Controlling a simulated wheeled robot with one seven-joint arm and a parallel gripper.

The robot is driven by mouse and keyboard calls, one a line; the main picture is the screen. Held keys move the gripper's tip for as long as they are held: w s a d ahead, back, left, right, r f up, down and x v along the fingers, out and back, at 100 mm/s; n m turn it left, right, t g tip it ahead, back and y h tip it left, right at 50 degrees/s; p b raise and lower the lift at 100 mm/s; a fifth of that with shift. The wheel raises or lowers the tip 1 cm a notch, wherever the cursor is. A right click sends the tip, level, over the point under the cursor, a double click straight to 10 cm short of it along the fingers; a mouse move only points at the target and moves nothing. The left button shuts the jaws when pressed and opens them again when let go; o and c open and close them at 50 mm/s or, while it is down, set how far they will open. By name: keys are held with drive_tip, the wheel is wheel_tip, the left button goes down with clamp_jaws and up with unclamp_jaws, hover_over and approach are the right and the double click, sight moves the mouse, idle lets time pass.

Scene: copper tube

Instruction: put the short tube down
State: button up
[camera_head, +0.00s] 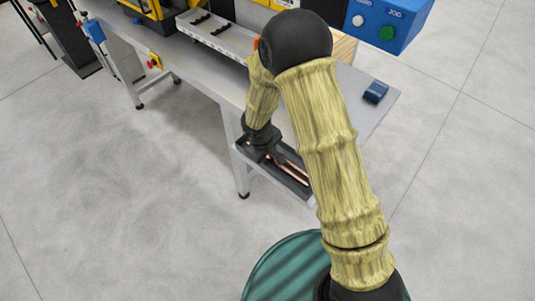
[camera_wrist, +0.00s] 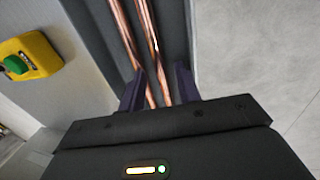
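Copper tubes (camera_wrist: 147,45) lie lengthwise, side by side, in a dark tray (camera_wrist: 174,28). In the head view the copper tubes (camera_head: 296,173) show partly in the tray (camera_head: 297,188) at the bench's front side. I cannot tell which tube is the short one, as their far ends leave the wrist view. My gripper (camera_wrist: 159,88) points down into the tray. Its two dark fingers stand apart on either side of the tubes, with gaps visible. In the head view my gripper (camera_head: 268,155) is at the tray's left end, and my arm hides part of the bench.
The grey bench (camera_head: 210,75) carries a white rack (camera_head: 218,36) and a dark blue block (camera_head: 375,92). A blue box with buttons (camera_head: 388,22) stands behind. A yellow box with a green button (camera_wrist: 28,58) is left of the tray. The floor in front is clear.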

drive_tip(key=shift+s+d+f, duration=0.15)
drive_tip(key=shift+d+f, duration=0.25)
drive_tip(key=shift+f, duration=0.1)
drive_tip(key=shift+r, duration=0.15)
drive_tip(key=shift+w+r+p, duration=0.2)
drive_tip(key=shift+r+p, duration=0.2)
drive_tip(key=shift+p, duration=0.3)
drive_tip(key=shift+w+a+r+b, duration=0.1)
drive_tip(key=shift+w+r+b, duration=0.05)
drive_tip(key=shift+r+b, duration=0.2)
drive_tip(key=b+v, duration=0.1)
drive_tip(key=v, duration=1)
drive_tip(key=shift+a+r, duration=0.2)
drive_tip(key=shift+a, duration=0.05)
drive_tip(key=shift+d, duration=0.1)
